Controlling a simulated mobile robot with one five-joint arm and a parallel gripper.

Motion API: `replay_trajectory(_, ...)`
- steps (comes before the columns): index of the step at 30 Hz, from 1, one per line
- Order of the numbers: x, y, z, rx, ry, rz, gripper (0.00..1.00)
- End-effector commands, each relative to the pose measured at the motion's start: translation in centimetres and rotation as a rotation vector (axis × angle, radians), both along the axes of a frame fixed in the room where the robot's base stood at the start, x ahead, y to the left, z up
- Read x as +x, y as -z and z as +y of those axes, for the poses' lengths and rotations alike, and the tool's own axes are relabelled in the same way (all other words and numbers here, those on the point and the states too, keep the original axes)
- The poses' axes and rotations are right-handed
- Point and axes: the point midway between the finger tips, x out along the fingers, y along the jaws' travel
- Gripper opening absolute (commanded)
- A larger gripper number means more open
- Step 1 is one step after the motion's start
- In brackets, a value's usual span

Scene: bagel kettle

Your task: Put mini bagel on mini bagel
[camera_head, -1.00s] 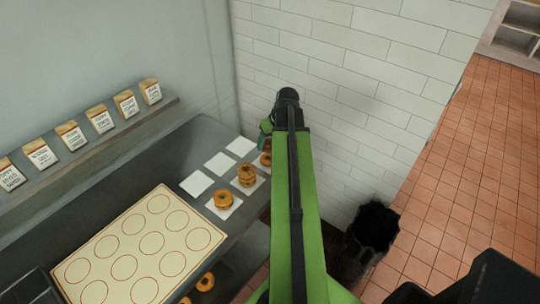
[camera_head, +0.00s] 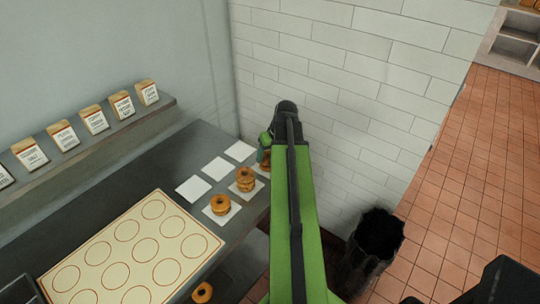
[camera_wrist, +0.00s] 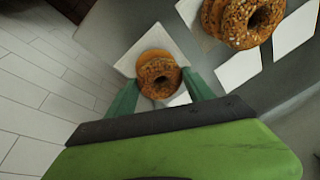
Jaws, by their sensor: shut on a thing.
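My gripper (camera_wrist: 160,88) is shut on a seeded mini bagel (camera_wrist: 160,80), with one green finger at each side. A plainer brown bagel (camera_wrist: 151,54) shows just behind and partly under it, on a white square paper (camera_wrist: 126,62); whether the two touch I cannot tell. In the head view my gripper (camera_head: 264,146) is at the far right end of the counter, low over that paper, and my arm hides part of it. A taller bagel stack (camera_head: 245,180) and a lower one (camera_head: 220,205) stand on nearby papers.
Empty white papers (camera_head: 216,168) lie left of the stacks. A circle-marked mat (camera_head: 135,250) covers the near counter. A white tiled wall (camera_head: 330,70) rises close behind my gripper. A dark bin (camera_head: 375,240) stands on the floor at right.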

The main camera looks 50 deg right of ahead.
Motion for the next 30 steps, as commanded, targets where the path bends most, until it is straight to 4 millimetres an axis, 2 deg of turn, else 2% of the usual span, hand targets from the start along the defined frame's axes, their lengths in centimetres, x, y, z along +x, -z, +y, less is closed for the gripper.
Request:
replay_trajectory(6, 0.0, 0.4, 0.0, 0.0, 0.0, 0.0, 0.22)
replay_trajectory(7, 0.0, 0.4, 0.0, 0.0, -0.001, 0.0, 0.65)
replay_trajectory(11, 0.0, 0.4, 0.0, 0.0, -0.001, 0.0, 0.82)
replay_trajectory(23, 0.0, -0.1, 0.1, 0.0, -0.001, 0.0, 0.83)
replay_trajectory(26, 0.1, -1.2, 0.1, 0.0, -0.001, 0.0, 0.83)
replay_trajectory(30, -0.6, -3.8, 0.0, 0.0, 0.0, 0.0, 0.83)
